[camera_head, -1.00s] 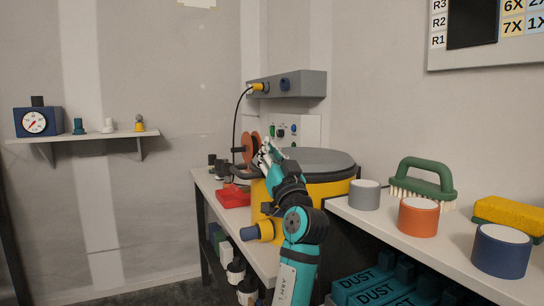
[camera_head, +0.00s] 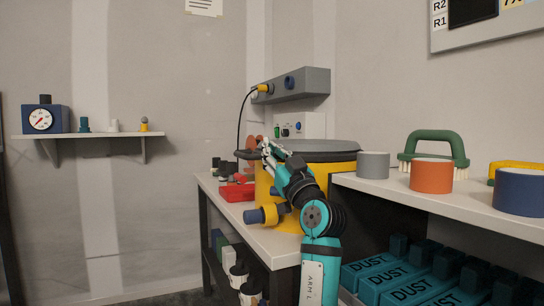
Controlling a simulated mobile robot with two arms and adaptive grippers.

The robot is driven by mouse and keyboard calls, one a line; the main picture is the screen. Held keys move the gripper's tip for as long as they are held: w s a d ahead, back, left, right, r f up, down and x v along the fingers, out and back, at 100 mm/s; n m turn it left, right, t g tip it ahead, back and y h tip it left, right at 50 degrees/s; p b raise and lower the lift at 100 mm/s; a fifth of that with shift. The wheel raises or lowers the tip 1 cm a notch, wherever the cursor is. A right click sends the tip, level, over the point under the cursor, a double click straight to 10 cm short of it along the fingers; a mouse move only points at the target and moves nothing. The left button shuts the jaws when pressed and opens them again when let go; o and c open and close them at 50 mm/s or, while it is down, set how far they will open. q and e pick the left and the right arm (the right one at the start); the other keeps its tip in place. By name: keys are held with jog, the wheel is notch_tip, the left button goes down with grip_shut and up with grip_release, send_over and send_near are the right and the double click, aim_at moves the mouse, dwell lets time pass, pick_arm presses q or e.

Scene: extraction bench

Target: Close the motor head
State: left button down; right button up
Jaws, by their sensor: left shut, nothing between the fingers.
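The motor head is the grey round top (camera_head: 318,146) of a yellow drum (camera_head: 318,170) on the bench. It lies level on the drum, with its left part behind my arm. My left gripper (camera_head: 268,148) is at the left edge of the grey head, shut, with nothing seen between its fingers. I cannot tell whether it touches the head. My teal and black left arm hides part of the drum front. A blue and yellow fitting (camera_head: 264,215) sticks out of the drum's lower left. My right gripper is not in view.
A red tray (camera_head: 236,192) lies left of the drum. Right of it, a shelf holds a grey roll (camera_head: 373,165), an orange roll (camera_head: 431,175), a blue roll (camera_head: 520,192) and a green brush (camera_head: 438,146). A grey wall box (camera_head: 302,84) with a black cable hangs behind.

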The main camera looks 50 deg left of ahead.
pick_arm(q)
jog(key=shift+w+a+f, duration=0.1)
jog(key=shift+f, duration=0.15)
jog(key=v, duration=1.2)
jog(key=shift+r, duration=0.2)
